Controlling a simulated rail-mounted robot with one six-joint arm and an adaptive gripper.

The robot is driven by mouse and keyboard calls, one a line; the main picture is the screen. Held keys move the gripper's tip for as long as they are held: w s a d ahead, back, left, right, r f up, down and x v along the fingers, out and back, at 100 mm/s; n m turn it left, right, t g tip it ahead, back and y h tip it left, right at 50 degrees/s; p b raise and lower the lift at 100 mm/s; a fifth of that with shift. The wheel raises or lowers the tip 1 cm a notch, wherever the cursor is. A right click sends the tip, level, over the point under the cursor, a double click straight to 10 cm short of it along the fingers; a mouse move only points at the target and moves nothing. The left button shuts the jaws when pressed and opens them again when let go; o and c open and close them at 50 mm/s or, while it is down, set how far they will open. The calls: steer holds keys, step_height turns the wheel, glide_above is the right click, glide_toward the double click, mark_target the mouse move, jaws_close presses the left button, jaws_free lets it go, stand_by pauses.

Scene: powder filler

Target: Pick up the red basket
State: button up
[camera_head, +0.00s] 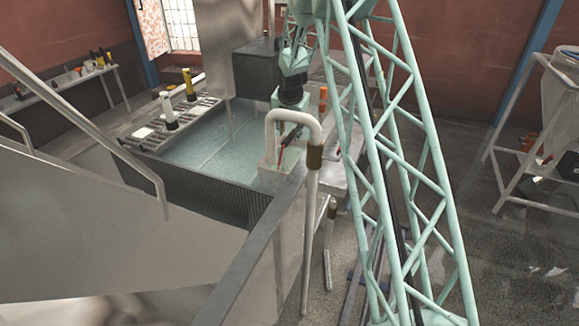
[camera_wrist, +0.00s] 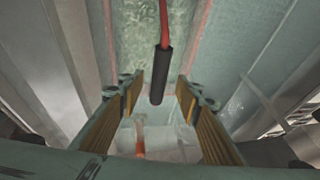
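In the wrist view, a red rod with a black sleeve (camera_wrist: 161,72) hangs down the middle of the picture. The sleeve's lower end appears between the tips of my gripper (camera_wrist: 158,95); I cannot tell their depth apart. The gripper's two fingers, with yellowish pads, stand wide apart, and neither visibly touches the sleeve. In the head view, thin red parts (camera_head: 283,154) show below my arm's end, behind a bent cream pipe. I cannot make out a whole red basket; the rod may be part of it.
The cream pipe (camera_head: 313,165) rises close in front of my arm's end. A greenish work surface (camera_head: 215,145) lies to its left. A slatted rack (camera_head: 150,128) holds a white-topped and a yellow-topped item. A white frame stand (camera_head: 510,160) is at the far right.

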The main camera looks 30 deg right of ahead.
mark_target(289, 136)
steer(key=shift+f, duration=0.15)
steer(key=shift+x, duration=2.5)
steer(key=c, duration=0.9)
steer(key=shift+w+d, duration=0.1)
steer(key=shift+c, duration=0.5)
